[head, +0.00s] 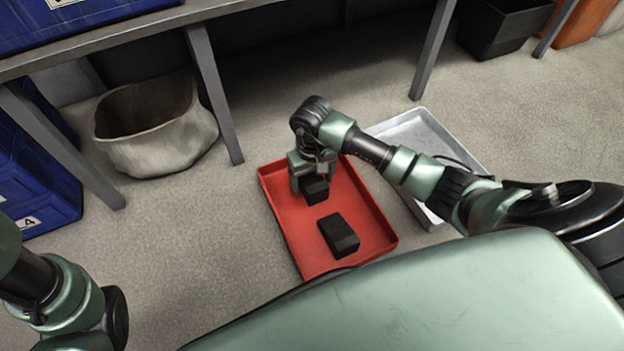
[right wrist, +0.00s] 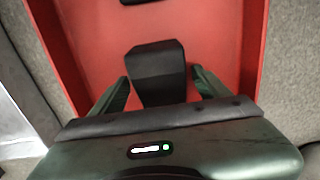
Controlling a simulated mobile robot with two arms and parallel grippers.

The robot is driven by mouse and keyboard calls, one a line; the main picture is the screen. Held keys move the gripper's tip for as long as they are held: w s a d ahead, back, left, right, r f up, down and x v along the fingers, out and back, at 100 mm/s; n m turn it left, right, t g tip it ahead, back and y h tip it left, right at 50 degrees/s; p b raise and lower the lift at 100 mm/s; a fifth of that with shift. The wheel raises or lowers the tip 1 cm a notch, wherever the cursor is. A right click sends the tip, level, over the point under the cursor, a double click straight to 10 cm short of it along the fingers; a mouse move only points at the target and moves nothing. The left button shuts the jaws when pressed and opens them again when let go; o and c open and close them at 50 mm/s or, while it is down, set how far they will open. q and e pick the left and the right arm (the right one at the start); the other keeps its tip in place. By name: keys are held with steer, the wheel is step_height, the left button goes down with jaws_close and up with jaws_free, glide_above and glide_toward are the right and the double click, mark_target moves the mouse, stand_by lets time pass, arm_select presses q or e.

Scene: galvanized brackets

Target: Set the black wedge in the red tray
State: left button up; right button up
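Two black wedge-like blocks show over the red tray (head: 285,228). One black block (head: 338,233) lies in its near half, with a bevelled end. The other black block (head: 316,191) is between the fingers of my right gripper (head: 311,182), over the tray's far half. In the right wrist view that block (right wrist: 157,72) sits between the two fingertips (right wrist: 159,76), very close to both. I cannot tell whether they press on it, nor whether it touches the tray floor. My left arm shows at the lower left, but its gripper is out of view.
A grey metal tray (head: 405,130) lies on the floor right of the red tray, partly behind my right arm. A cloth bin (head: 165,135) and blue crates (head: 40,180) stand at left by the table legs. A black bin (head: 490,30) stands at the back right. Floor left of the red tray is clear.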

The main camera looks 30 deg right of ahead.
mark_target(311, 180)
steer(key=shift+r, duration=0.1)
step_height(311, 180, up, 12)
steer(key=p, duration=0.9)
steer(key=shift+a+r, duration=0.1)
